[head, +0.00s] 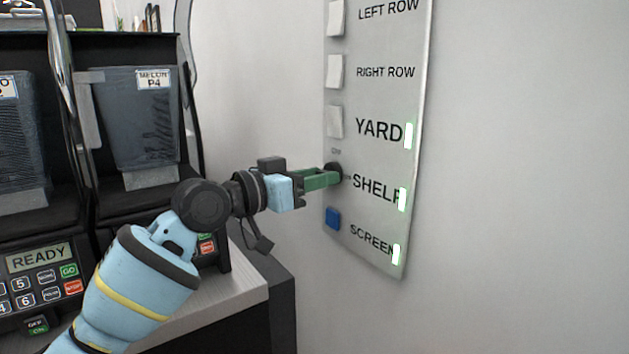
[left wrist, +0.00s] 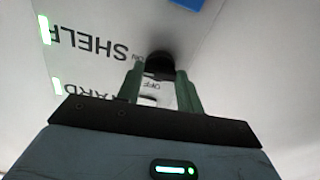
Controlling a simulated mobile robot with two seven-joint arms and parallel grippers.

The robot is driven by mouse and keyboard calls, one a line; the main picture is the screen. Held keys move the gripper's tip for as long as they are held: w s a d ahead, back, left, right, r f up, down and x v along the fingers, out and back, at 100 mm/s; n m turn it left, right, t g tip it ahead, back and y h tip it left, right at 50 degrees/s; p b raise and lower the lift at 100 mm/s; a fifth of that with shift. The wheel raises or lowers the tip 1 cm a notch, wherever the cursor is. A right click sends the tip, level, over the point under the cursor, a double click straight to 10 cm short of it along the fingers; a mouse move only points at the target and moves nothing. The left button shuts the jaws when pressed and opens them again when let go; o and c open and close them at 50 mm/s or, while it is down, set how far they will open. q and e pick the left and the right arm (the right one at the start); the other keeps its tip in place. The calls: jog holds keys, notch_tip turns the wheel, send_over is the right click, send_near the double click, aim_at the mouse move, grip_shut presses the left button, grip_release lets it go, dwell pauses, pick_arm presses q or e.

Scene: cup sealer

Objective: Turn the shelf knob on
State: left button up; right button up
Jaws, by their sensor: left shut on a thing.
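The shelf knob (head: 334,173) is a round black knob on the grey wall panel (head: 378,235), left of the word SHELF. My left gripper (head: 330,178) reaches it from the left, its green fingers shut on the knob. In the left wrist view the black knob (left wrist: 160,63) sits between the tips of the two green fingers (left wrist: 160,80). The panel's words ON and OFF show near the knob there. The knob's pointer is hidden, so I cannot tell its setting. A lit light strip (head: 402,199) shows beside SHELF. My right gripper is not in view.
White switches (head: 335,122) sit above the knob and a blue switch (head: 333,218) sits below it. More lit strips mark YARD and SCREEN. Sealer machines with keypads (head: 40,275) stand on a counter (head: 235,290) at the left. The wall right of the panel is bare.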

pick_arm(q)
jog(key=shift+m, duration=0.6)
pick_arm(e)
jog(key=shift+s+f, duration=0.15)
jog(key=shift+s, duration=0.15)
pick_arm(q)
jog(key=o, duration=1)
jog(key=b+v, duration=0.1)
jog(key=v, duration=0.6)
jog(key=shift+s+a, duration=0.25)
jog(key=shift+a, duration=0.05)
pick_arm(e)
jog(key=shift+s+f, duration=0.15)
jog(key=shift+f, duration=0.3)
